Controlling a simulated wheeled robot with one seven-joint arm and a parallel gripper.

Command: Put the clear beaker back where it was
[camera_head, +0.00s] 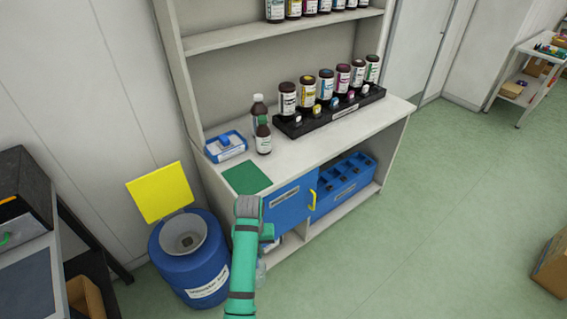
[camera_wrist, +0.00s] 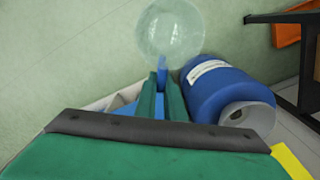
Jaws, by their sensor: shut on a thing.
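The clear beaker (camera_wrist: 172,32) shows as a round, see-through shape just beyond the fingertips in the wrist view. My gripper (camera_wrist: 161,80) is shut on a small blue part at the beaker's near edge. In the head view my gripper (camera_head: 267,233) is low in front of the shelf unit, and the clear beaker (camera_head: 261,271) shows faintly below it, partly hidden by my arm. I cannot tell whether anything is in the beaker.
A blue drum (camera_head: 190,268) with a funnel and yellow lid stands left of my arm. The counter (camera_head: 300,160) holds a green mat (camera_head: 247,178), a blue tray (camera_head: 226,147), brown bottles and a black rack (camera_head: 330,115). A blue bin (camera_head: 344,187) sits below.

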